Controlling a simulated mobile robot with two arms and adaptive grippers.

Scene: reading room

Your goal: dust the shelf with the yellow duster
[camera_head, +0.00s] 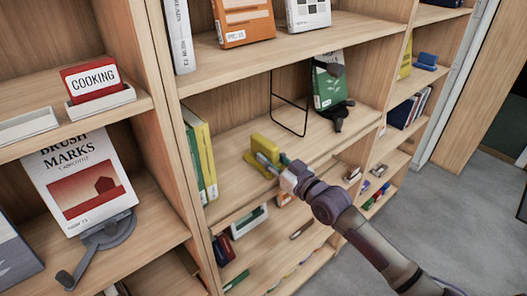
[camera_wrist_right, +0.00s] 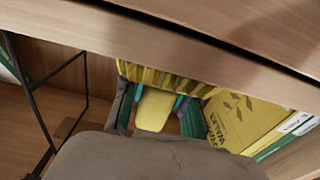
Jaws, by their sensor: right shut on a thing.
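The yellow duster (camera_head: 261,144) is in the middle compartment of the bookcase, low over the shelf board (camera_head: 237,128). My right gripper (camera_head: 268,162) reaches in from the right and is shut on the duster. In the right wrist view the duster's smooth yellow body (camera_wrist_right: 153,110) sits between the fingers of the right gripper (camera_wrist_right: 155,103), with a ribbed yellow fringe beyond it. I cannot tell whether the duster touches the shelf board. My left gripper is not in view.
Yellow and green books (camera_head: 203,150) stand at the compartment's left end; a yellow book (camera_wrist_right: 235,120) is close to the duster. A black wire bookend (camera_head: 272,100) and a green book (camera_head: 328,82) with a dark holder stand to the right. Bare board lies between.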

